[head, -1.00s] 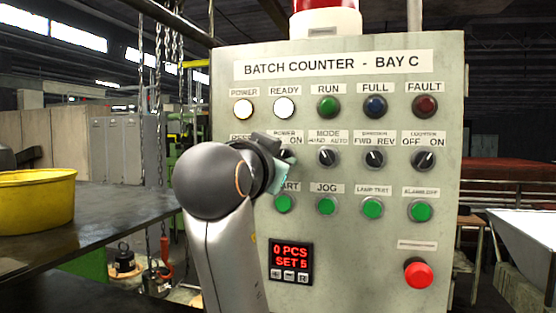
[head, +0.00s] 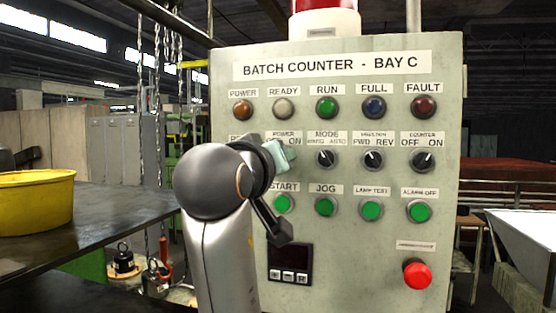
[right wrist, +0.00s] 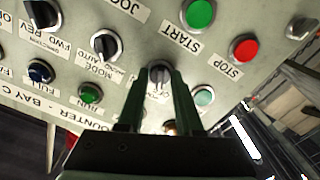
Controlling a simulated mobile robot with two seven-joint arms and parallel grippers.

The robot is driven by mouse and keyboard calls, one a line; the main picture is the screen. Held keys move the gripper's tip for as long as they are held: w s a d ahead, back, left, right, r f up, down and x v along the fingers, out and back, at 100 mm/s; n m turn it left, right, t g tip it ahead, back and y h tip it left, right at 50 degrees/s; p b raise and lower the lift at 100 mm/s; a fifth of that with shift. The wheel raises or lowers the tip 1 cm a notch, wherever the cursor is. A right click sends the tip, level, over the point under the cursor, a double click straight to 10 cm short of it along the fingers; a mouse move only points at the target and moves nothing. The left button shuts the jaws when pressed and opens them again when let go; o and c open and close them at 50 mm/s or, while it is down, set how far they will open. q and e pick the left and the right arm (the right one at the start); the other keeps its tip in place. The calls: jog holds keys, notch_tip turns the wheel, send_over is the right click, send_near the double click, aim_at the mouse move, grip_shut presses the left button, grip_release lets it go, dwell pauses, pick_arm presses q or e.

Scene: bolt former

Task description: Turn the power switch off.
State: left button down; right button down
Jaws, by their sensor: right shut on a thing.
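The power switch is a dark rotary knob (right wrist: 159,74) on the grey control panel, with a label reading POWER and ON beside it. In the head view my right gripper (head: 286,155) covers most of the knob. In the right wrist view my right gripper (right wrist: 160,82) has its two fingers on either side of the knob, shut on it. The gripper is rolled over at a slant to the panel. The POWER lamp (head: 242,110) and READY lamp (head: 284,108) are unlit. The counter display (head: 290,262) is dark. My left gripper does not show.
The mode (head: 326,158), direction and counter knobs sit to the right. Green START (head: 284,203) and JOG buttons lie just below; a red STOP button (right wrist: 243,47) is close by. A red mushroom button (head: 418,275) is lower right. A yellow bin (head: 38,215) stands on the left table.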

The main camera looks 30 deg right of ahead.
jog(key=shift+n, duration=0.7)
jog(key=c, duration=0.6)
grip_release()
jog(key=shift+s+a, duration=0.1)
jog(key=b+v, duration=0.3)
jog(key=v, duration=0.9)
jog(key=shift+s, duration=0.15)
